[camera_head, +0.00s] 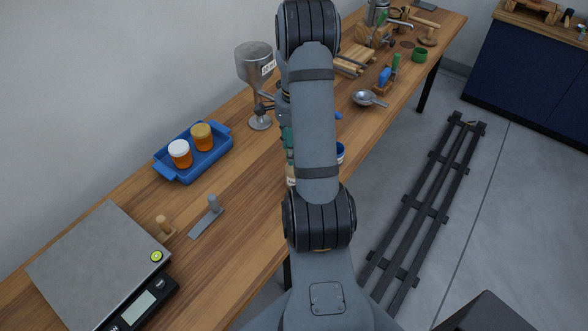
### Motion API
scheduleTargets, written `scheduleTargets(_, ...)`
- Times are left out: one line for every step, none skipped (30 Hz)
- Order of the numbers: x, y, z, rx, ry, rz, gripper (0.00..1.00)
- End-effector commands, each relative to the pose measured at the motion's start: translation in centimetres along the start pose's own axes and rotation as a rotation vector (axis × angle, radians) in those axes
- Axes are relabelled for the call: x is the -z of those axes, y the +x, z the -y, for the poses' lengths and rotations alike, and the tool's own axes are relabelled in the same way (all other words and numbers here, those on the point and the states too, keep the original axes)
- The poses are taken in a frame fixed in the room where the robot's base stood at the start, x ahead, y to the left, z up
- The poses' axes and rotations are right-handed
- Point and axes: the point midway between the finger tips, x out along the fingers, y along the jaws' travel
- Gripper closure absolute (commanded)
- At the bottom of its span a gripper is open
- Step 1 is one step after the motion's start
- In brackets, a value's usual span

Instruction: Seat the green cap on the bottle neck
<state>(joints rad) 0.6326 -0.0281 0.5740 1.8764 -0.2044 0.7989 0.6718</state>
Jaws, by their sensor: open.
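A small round green piece (419,55), which may be the green cap, sits on the wooden bench toward its far right edge. I cannot make out a bottle with a bare neck. A teal and pale object (289,142) shows only as a narrow strip along the left side of my arm, and I cannot tell what it is. My arm stands in front of the middle of the bench and hides what is behind it. My gripper cannot be made out; it is hidden behind the arm.
A blue tray (163,172) holds two amber jars, one white-lidded (180,150), one tan-lidded (202,134). A scale (95,262) fills the near left. A metal scoop (369,99) and wooden tools lie farther back. A blue-rimmed item (340,152) is partly hidden.

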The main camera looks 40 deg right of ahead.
Motion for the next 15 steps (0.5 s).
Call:
scheduleTargets(0.0, -0.3, 0.0, 0.000, 0.000, 0.000, 0.55)
scheduleTargets(0.0, -0.4, 0.0, 0.000, 0.000, -0.001, 0.55)
scheduleTargets(0.0, -0.5, 0.0, 0.000, -0.001, -0.001, 0.55)
scheduleTargets(0.0, -0.6, 0.0, 0.000, -0.001, -0.001, 0.55)
scheduleTargets(0.0, -0.7, 0.0, 0.000, -0.001, -0.001, 0.55)
scheduleTargets(0.0, -0.8, 0.0, 0.000, -0.001, -0.001, 0.55)
scheduleTargets(0.0, -0.9, 0.0, 0.000, -0.001, -0.001, 0.55)
scheduleTargets(0.0, -1.0, 0.0, 0.001, -0.001, -0.001, 0.55)
scheduleTargets(0.0, -1.1, 0.0, 0.000, -0.001, -0.001, 0.55)
scheduleTargets(0.0, -1.2, 0.0, 0.000, -0.001, -0.001, 0.55)
scheduleTargets(0.0, -1.3, 0.0, 0.000, -0.001, -0.001, 0.55)
scheduleTargets(0.0, -1.4, 0.0, 0.000, -0.001, -0.001, 0.55)
scheduleTargets(0.0, -1.5, 0.0, 0.000, -0.001, -0.001, 0.55)
scheduleTargets(0.0, -1.6, 0.0, 0.000, -0.001, -0.001, 0.55)
scheduleTargets(0.0, -1.7, 0.0, 0.000, -0.001, -0.001, 0.55)
